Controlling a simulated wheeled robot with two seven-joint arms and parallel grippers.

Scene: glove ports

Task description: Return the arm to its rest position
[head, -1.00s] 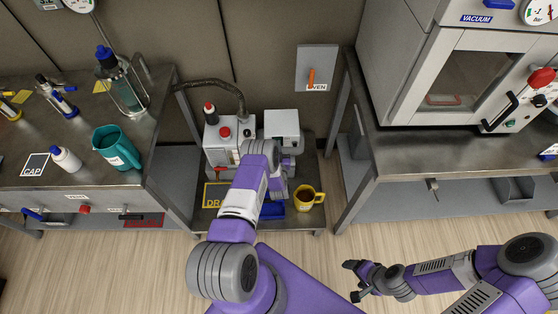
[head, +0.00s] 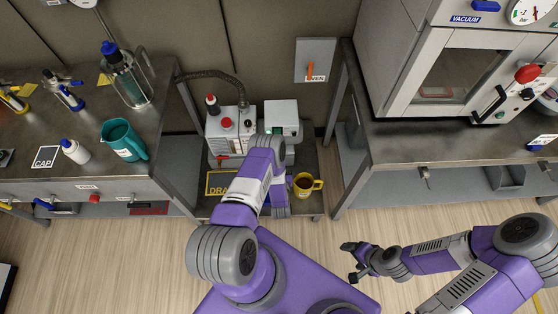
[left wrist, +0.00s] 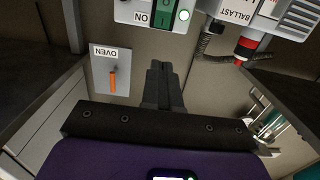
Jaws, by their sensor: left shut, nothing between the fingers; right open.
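My left arm reaches forward over the low stand between the benches in the head view, and its own links hide its gripper there. In the left wrist view my left gripper (left wrist: 161,82) is shut and empty, its dark fingers together. The white box with the lit green switch (left wrist: 160,13) is beyond the fingertips, with a gap that I cannot judge. My right gripper (head: 353,262) is open and empty over the wooden floor at the lower right, clear of everything.
A yellow mug (head: 303,184) with dark liquid stands on the low stand, close right of my left arm. The pump (head: 229,130) stands behind. A teal jug (head: 124,140) is on the left bench. The vacuum oven (head: 455,75) is on the right bench. Floor around my right gripper is clear.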

